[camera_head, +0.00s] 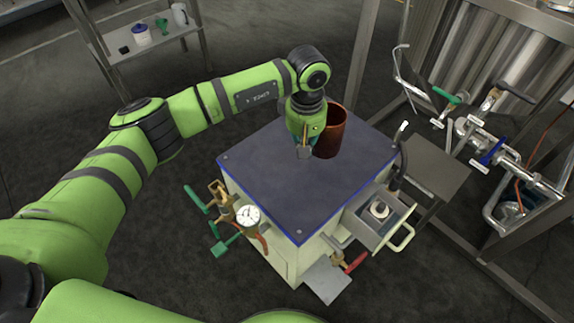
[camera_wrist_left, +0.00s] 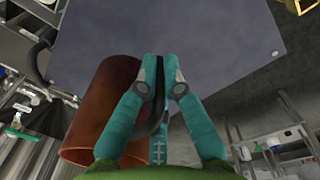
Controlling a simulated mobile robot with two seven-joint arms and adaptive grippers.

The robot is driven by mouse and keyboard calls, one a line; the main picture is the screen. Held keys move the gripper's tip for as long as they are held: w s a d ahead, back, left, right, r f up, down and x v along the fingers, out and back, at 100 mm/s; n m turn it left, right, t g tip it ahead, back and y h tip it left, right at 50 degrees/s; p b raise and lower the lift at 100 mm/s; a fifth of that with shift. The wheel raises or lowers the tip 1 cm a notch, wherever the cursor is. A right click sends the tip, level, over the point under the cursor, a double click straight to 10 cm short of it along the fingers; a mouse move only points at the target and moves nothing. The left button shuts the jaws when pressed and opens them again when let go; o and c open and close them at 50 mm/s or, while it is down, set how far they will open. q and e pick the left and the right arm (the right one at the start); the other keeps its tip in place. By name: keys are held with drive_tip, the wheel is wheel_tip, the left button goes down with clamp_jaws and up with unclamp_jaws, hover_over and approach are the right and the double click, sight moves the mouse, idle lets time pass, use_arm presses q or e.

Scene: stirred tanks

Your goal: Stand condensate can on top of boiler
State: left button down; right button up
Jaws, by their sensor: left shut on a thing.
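The condensate can (camera_head: 331,133) is a copper-brown open cylinder at the back right part of the boiler's flat dark top (camera_head: 285,195). It looks upright, and I cannot tell whether its base touches the top. My left gripper (camera_head: 304,153) is shut just left of the can, over the same top. In the left wrist view the fingers (camera_wrist_left: 163,65) are closed on a dark handle beside the can (camera_wrist_left: 105,100), and the dark boiler top (camera_wrist_left: 205,40) lies beyond. The fingers hide part of the handle. My right gripper is not in view.
A pressure gauge (camera_head: 248,215) and green-handled valves stick out at the boiler's left. An open drawer (camera_head: 378,214) juts out at its right. Pipes and valves (camera_head: 480,135) stand at the right, a shelf (camera_head: 155,45) at the back left. The boiler top's front is clear.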

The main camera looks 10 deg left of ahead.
use_arm(q)
drive_tip(key=s+a+f, duration=0.1)
drive_tip(key=f, duration=0.1)
drive_tip(key=s+a+f+p, duration=0.1)
drive_tip(key=f, duration=0.1)
drive_tip(key=s+a+f, duration=0.1)
drive_tip(key=a+f, duration=0.1)
drive_tip(key=shift+s+a+f, duration=0.1)
drive_tip(key=shift+f, duration=0.5)
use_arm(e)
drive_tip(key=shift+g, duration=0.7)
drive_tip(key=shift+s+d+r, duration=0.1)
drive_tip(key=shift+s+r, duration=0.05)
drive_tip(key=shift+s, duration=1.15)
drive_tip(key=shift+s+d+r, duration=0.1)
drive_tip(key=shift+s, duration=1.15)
use_arm(q)
drive_tip(key=shift+f, duration=0.1)
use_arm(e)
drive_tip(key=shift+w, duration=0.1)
use_arm(q)
drive_tip(key=c, duration=1.4)
unclamp_jaws()
drive_tip(key=shift+o, duration=0.2)
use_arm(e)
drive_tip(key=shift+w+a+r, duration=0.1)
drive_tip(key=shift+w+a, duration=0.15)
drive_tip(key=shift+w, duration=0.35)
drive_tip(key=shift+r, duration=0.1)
